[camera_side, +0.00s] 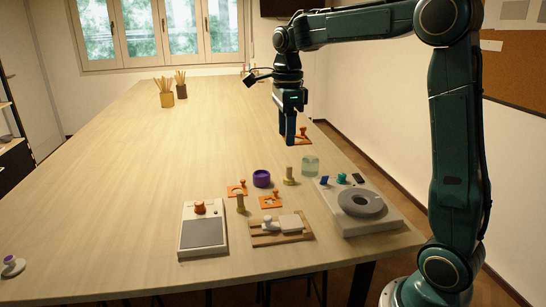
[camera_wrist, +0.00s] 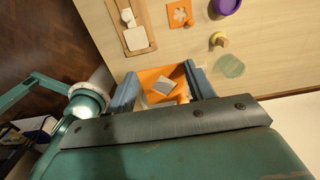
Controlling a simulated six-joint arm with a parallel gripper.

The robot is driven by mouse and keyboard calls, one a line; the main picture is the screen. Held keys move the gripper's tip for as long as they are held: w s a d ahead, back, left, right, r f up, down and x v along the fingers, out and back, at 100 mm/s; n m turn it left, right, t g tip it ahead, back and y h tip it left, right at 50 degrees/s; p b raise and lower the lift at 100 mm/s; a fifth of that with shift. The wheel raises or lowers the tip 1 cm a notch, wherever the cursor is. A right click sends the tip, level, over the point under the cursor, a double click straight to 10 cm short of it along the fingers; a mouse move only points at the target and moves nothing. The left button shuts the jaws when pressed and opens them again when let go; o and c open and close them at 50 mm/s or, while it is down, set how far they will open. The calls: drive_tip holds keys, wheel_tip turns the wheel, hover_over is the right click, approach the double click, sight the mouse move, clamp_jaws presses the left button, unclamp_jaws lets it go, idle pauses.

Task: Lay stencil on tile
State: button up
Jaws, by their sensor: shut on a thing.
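My gripper (camera_side: 287,139) hangs above the far right part of the table, shut on an orange stencil (camera_side: 303,138) with a small knob. In the wrist view my gripper (camera_wrist: 162,82) has a finger at each side of the orange stencil (camera_wrist: 152,75), with a pale grey shape in its middle. A whitish tile-like slab (camera_side: 291,222) lies on a wooden board (camera_side: 270,240); the slab (camera_wrist: 139,39) also shows in the wrist view.
A purple bowl (camera_side: 261,179), a yellowish knobbed piece (camera_side: 290,180) and a pale green cup (camera_side: 310,166) stand near the stencils. A turntable unit (camera_side: 335,217) is at right, a grey-topped device (camera_side: 203,235) at left.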

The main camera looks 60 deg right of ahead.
drive_tip(key=r, duration=0.1)
hover_over(281, 223)
drive_tip(key=shift+f, duration=9.9)
drive_tip(key=shift+f, duration=0.15)
drive_tip(key=o, duration=0.9)
drive_tip(key=shift+o, duration=0.2)
drive_tip(key=shift+w, duration=0.1)
wheel_tip(281, 223, up, 12)
drive_tip(key=shift+r, duration=0.2)
